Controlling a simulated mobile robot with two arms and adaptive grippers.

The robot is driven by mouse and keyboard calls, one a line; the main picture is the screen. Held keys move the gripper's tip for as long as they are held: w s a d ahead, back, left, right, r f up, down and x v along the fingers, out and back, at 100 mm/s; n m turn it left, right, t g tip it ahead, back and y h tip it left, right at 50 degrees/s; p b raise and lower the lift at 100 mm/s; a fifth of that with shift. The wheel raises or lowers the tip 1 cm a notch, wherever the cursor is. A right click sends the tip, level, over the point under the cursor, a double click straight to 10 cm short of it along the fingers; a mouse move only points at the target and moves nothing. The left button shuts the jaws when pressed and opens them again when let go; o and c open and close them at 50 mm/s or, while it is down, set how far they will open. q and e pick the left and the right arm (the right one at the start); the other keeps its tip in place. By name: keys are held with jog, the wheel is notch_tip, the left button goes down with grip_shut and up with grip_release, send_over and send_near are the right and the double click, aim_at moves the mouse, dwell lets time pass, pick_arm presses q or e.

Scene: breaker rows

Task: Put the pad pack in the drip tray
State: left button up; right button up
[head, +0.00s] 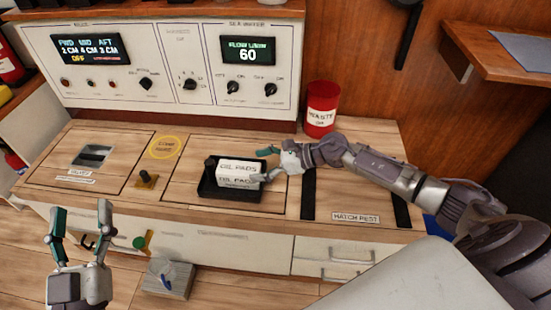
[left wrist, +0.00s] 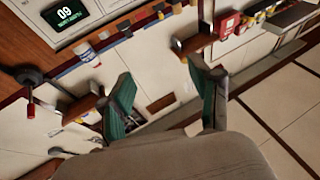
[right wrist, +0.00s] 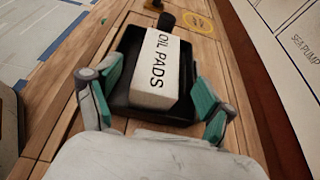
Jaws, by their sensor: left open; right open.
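The pad pack (head: 238,172) is a white block marked "OIL PADS". It sits in the black drip tray (head: 207,187) on the wooden counter, and the tray's rim shows around it. In the right wrist view the pad pack (right wrist: 156,72) lies in the drip tray (right wrist: 120,75), between and beyond my fingers. My right gripper (head: 266,164) is open at the pack's right end; in the right wrist view its fingers (right wrist: 155,100) stand apart, either side of the tray's near end. My left gripper (head: 80,222) is open and empty, low at the left in front of the counter.
A red waste can (head: 321,122) stands at the back right of the counter. A hatch rest (head: 355,205) with black strips lies right of the tray. A small brass fitting (head: 147,179) stands left of it. The control panel (head: 180,75) rises behind.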

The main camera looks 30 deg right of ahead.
jog(key=v, duration=0.5)
jog(key=s+a+r+m+t+y, duration=0.2)
jog(key=a+r+m+t, duration=0.15)
jog(key=a+m, duration=0.35)
jog(key=s+a+r+m+t+y, duration=0.1)
jog(key=s+a+r+m+t, duration=0.15)
jog(key=a+r+m, duration=0.35)
pick_arm(q)
jog(key=f+g, duration=0.1)
jog(key=f, duration=0.1)
jog(key=shift+w+a+f+g, duration=0.15)
jog(key=shift+w+f+g, duration=0.15)
jog(key=shift+f+g, duration=0.1)
pick_arm(e)
jog(key=s+r+m+t+h, duration=0.3)
jog(key=m+h, duration=0.1)
jog(key=m, duration=1.1)
jog(key=s+r+m+t+h, duration=0.2)
jog(key=s+r+m+h, duration=0.1)
jog(key=m, duration=1.3)
jog(key=shift+s+d+r+t+h, duration=0.4)
jog(key=shift+r+h, duration=0.25)
jog(key=shift+h, duration=0.55)
